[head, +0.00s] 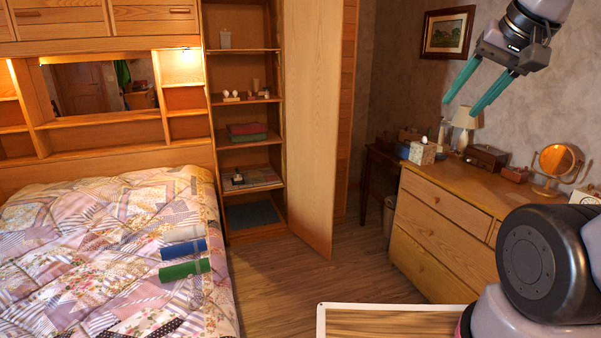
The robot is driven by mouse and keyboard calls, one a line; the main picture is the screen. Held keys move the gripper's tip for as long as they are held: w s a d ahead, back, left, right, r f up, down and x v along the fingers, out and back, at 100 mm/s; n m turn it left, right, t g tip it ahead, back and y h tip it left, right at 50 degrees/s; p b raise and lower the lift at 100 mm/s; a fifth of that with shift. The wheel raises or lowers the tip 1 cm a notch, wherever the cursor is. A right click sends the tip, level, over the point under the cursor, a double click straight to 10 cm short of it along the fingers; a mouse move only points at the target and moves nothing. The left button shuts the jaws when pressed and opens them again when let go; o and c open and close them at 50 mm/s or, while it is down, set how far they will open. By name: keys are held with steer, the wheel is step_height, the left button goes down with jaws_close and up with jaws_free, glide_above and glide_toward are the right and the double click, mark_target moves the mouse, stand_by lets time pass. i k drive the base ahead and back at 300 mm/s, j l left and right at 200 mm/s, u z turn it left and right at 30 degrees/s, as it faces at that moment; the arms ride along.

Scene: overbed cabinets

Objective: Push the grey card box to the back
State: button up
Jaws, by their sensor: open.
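My gripper (460,108) is at the upper right with its two teal fingers apart and nothing between them. It is high in the air, in front of the right wall and well away from the open cabinet (279,130).
The tall cabinet door (315,120) stands open on the cabinet's right. Folded cloths (248,132) lie on a middle shelf. The quilted bed (90,245) fills the left, with rolled items on it. A dresser (440,220) stands at right. Wood floor (300,280) between is clear.

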mark_target(225, 40)
steer(key=i+u, duration=0.15)
steer(key=i, duration=0.3)
steer(key=i+l+u, duration=0.1)
steer(key=i, duration=0.35)
steer(key=i+l+u, duration=0.15)
steer(key=i, duration=0.3)
steer(key=i+l+u, duration=0.1)
steer(key=i, duration=0.3)
steer(key=i+l+u, duration=0.8)
steer(key=i+l, duration=0.05)
steer(key=i, duration=0.1)
